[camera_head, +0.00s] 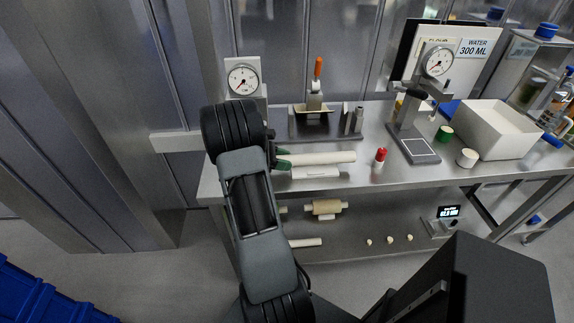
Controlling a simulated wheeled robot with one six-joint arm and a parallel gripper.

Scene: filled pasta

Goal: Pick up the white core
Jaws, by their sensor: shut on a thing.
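The white core (322,158) is a long pale cylinder, level and pointing right, at the left part of the steel table. My gripper (284,158) is at its left end and shut on it. Green shows at the jaws; my arm hides most of the gripper. A second, shorter white cylinder (316,172) lies just in front of the core on the table. I cannot tell whether the held core touches the table.
A dial gauge stand (243,78) and a metal fixture with an orange handle (317,70) stand behind. The lower shelf holds a tan roll (326,208).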

